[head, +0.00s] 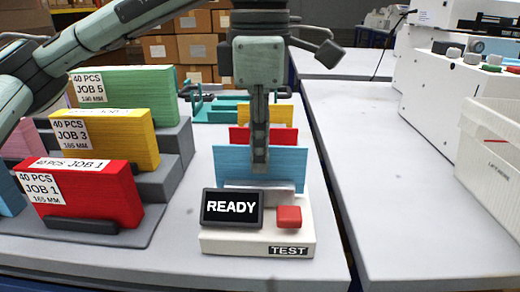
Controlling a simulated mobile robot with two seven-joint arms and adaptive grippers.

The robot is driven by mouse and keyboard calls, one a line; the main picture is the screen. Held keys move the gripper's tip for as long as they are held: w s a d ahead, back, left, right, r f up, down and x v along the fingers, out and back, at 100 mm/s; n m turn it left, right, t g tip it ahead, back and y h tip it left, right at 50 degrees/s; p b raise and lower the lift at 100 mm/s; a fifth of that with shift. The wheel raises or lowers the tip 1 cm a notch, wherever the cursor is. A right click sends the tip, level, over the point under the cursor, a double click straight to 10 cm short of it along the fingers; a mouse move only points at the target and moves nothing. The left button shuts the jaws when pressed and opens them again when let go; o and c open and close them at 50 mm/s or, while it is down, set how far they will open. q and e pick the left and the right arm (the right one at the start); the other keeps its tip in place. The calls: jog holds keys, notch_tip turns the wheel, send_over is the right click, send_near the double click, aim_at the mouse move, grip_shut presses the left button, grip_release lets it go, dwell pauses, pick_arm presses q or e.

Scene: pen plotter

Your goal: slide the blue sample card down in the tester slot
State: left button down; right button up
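The blue sample card (290,165) stands upright at the grey slot piece (262,186) on top of the white tester (225,246). The card's lower edge is hidden behind that piece, so its depth cannot be told. My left gripper (260,160) points straight down at the middle of the card. One finger lies against the card's front face; the other is hidden behind it, and the gripper looks shut on the card. The tester's screen (232,207) reads READY, beside a red button (289,217) and a TEST label. My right gripper is not in view.
Red (238,133) and yellow (282,114) cards stand close behind the blue card. Stepped racks of coloured card stacks, including the red JOB 1 stack (100,200), stand at left. A white bin (490,150) and machine are at right. The right-hand table (400,200) is mostly clear.

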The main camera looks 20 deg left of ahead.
pick_arm(q)
jog(key=shift+f, duration=0.25)
jog(key=c, duration=1.6)
grip_release()
jog(key=shift+c, duration=0.2)
notch_tip(320, 180, up, 12)
